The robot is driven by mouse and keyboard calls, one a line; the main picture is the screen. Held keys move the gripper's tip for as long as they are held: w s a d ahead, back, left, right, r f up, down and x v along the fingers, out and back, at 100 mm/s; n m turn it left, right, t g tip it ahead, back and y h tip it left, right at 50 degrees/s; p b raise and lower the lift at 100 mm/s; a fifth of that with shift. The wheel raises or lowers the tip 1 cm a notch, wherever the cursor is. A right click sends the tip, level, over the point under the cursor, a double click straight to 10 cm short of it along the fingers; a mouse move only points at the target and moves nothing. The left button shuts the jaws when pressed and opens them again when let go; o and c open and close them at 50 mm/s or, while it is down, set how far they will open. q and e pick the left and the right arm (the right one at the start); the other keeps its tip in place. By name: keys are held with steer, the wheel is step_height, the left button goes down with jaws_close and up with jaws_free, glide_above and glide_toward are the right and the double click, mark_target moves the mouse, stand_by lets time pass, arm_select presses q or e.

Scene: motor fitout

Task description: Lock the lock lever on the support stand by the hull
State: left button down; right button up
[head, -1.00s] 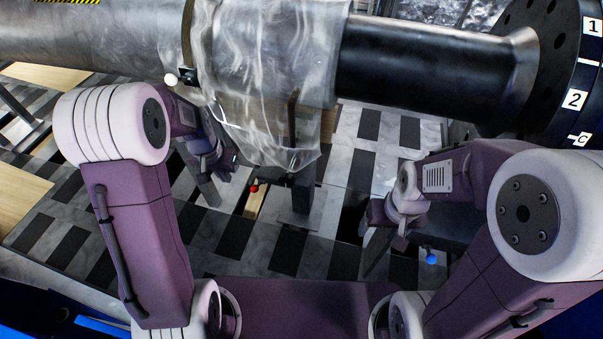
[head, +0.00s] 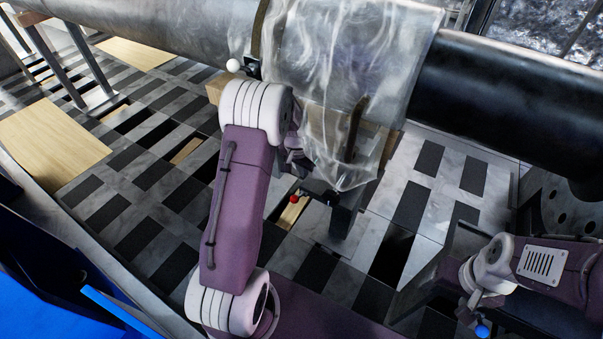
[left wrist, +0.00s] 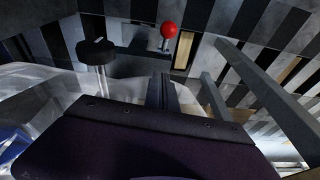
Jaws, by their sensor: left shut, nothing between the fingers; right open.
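A red ball knob (head: 295,198) shows low beside the dark support stand (head: 343,215), under the plastic-wrapped pipe. It also shows in the left wrist view (left wrist: 169,30), standing on a short pin, beyond my fingers. I cannot tell for certain that this is the lock lever. My left gripper (head: 298,163) is close above the red knob in the head view, partly hidden by my arm. In the left wrist view its fingers (left wrist: 164,92) are shut and empty, apart from the knob. My right gripper (head: 436,308) is open and empty at the lower right.
Clear plastic wrap (head: 345,80) hangs over the pipe close to my left gripper. A white ball (head: 233,65) sits by a strap on the pipe, and a blue ball (head: 482,331) shows at lower right. A black round knob (left wrist: 97,50) stands near my left fingers.

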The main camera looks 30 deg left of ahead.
arm_select(q)
steer(key=b, duration=0.2)
glide_above(300, 195)
steer(key=w, duration=0.2)
steer(key=x, duration=0.4)
steer(key=s+x, duration=0.1)
steer(key=x, duration=0.1)
steer(key=shift+d+f, duration=0.2)
steer(key=shift+d, duration=0.15)
steer(key=s, duration=0.2)
steer(key=shift+s+a+f+b, duration=0.2)
steer(key=shift+s+f+b, duration=0.1)
steer(key=shift+f, duration=0.1)
steer(key=shift+s+a+f, duration=0.1)
steer(key=shift+s, duration=0.45)
